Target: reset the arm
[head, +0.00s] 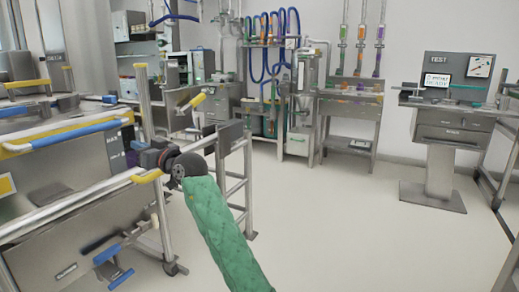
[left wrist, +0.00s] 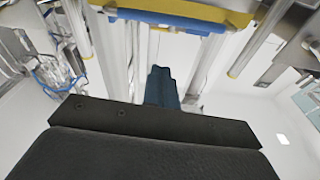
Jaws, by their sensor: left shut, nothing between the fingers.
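My left arm, in a green sleeve, reaches up from the bottom of the head view. My left gripper (head: 133,159) is at its far end, beside a metal frame with yellow and blue parts (head: 75,133). In the left wrist view its dark fingers (left wrist: 162,86) are together, with nothing between them. A yellow and blue bar (left wrist: 180,17) of the frame crosses the top of that view, beyond the fingertips. I cannot tell from the head view whether the gripper touches the frame. My right gripper is in neither view.
A steel rail (head: 75,209) with yellow ends runs close to my left gripper. A grey stand with a TEST panel (head: 440,135) is at the right. A bench with blue hoses (head: 268,85) is at the back. The pale floor (head: 340,225) between them is clear.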

